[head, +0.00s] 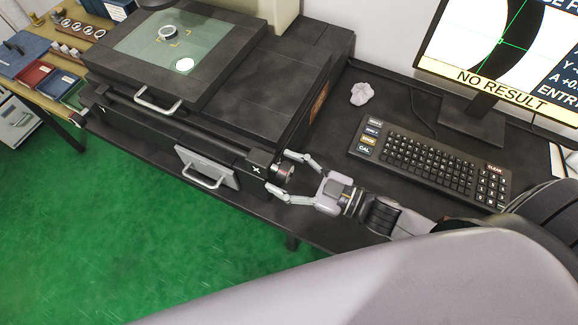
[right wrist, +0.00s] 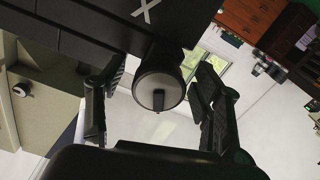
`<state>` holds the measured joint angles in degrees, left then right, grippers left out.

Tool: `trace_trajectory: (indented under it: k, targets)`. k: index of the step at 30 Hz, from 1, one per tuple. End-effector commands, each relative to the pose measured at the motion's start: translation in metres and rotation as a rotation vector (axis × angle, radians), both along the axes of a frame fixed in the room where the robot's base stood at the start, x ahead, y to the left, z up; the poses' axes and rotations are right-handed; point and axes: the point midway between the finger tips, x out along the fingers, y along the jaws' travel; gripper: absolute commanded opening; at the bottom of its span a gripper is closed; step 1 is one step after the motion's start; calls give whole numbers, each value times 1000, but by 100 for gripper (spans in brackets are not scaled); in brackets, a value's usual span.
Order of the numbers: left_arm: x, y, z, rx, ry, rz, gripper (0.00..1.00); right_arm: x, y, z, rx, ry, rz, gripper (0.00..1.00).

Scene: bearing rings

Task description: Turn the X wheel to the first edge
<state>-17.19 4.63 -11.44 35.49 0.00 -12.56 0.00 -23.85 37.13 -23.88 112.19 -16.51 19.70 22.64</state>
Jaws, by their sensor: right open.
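The X wheel (head: 285,172) is a dark round knob on the right end of the black stage's front, beside a block marked X (head: 258,168). My right gripper (head: 279,171) is open, with one finger on each side of the wheel. In the right wrist view the wheel (right wrist: 159,90) faces me between the spread fingers (right wrist: 158,78), with visible gaps on both sides. The monitor (head: 520,45) shows a large black curved edge, a green cross and a NO RESULT banner. A ring (head: 168,33) lies on the glass stage plate (head: 140,48). My left gripper is out of view.
A keyboard (head: 430,162) and a crumpled white piece (head: 361,93) lie on the dark table right of the stage. Metal handles (head: 158,104) stick out from the stage front. Coloured trays (head: 35,77) stand at far left. Green floor lies open in front.

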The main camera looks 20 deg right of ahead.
Motion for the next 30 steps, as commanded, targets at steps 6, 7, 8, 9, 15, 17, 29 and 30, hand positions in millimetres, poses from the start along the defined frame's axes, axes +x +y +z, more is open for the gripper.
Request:
trace_trajectory:
  k: [6, 7, 8, 9, 15, 17, 29, 30]
  targets:
    - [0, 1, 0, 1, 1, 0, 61, -2, -2, 0, -1, 1, 0, 61]
    - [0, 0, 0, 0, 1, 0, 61, -3, -3, -1, 0, 2, 1, 61]
    - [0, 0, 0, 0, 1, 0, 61, -5, -4, -1, 0, 2, 1, 61]
    - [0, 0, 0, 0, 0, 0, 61, -8, -7, -1, 0, 3, 1, 61]
    - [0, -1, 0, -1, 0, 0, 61, -33, -32, -2, -3, 7, -1, 61]
    - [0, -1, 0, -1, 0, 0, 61, -41, -40, -2, -1, 7, 0, 61]
    - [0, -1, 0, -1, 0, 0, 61, -81, -81, -1, 0, 3, 1, 61]
    - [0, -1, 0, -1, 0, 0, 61, -83, -83, -1, -1, 2, 0, 61]
